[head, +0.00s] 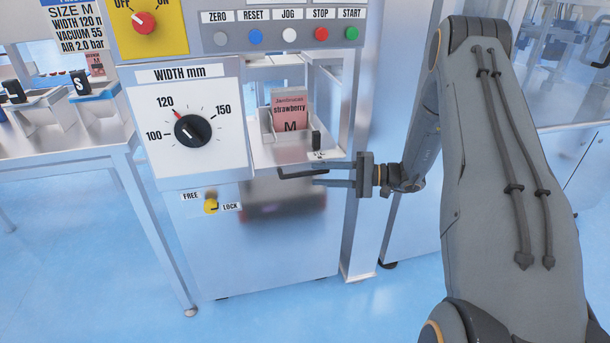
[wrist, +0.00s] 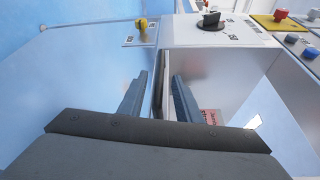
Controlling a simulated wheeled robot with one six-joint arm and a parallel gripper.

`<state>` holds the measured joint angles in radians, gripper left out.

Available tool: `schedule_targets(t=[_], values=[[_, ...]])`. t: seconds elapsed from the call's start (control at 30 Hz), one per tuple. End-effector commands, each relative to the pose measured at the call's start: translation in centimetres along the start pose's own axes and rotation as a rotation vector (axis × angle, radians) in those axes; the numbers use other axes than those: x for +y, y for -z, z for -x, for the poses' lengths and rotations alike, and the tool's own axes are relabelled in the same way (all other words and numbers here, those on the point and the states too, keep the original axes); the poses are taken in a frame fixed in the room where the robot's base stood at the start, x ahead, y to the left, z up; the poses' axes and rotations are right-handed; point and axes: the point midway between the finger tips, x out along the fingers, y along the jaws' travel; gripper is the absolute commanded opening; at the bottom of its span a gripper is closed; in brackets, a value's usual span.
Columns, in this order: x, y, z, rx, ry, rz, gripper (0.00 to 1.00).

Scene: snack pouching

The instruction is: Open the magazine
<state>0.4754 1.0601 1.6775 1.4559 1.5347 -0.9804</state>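The magazine (head: 272,153) is a light metal tray in the opening of the machine, right of the width dial. It holds a pink strawberry pouch marked M (head: 290,112), and a small black upright piece (head: 316,140) stands at its front right. My gripper (head: 298,179) reaches in from the right, level with the tray's front edge, fingers pointing left. In the wrist view my gripper (wrist: 159,76) has its fingers apart, with a thin metal edge (wrist: 161,90) between them and gaps beside it. Whether a finger touches that edge is unclear. The pouch shows partly beyond the right finger (wrist: 210,117).
The width dial (head: 194,130) points near 120. Below it a yellow latch knob (head: 211,206) sits between FREE and LOCK labels, left of my gripper. A button row (head: 288,35) runs above. A side bench (head: 60,150) stands left; floor in front is clear.

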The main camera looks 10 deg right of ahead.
Motion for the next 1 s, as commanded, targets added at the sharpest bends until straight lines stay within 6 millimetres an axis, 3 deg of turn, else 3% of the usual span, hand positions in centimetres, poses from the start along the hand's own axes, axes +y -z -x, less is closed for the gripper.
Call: schedule_targets(t=[0.33,0.77,0.93,1.0], values=[[0.0,-0.1,-5.0,-0.001,-0.002,-0.002,0.31],[0.0,0.0,-5.9,0.002,-0.002,-0.002,0.31],[0.0,0.0,-5.9,0.002,-0.002,-0.003,0.02],[0.0,0.0,-5.9,0.002,-0.002,-0.003,0.0]])
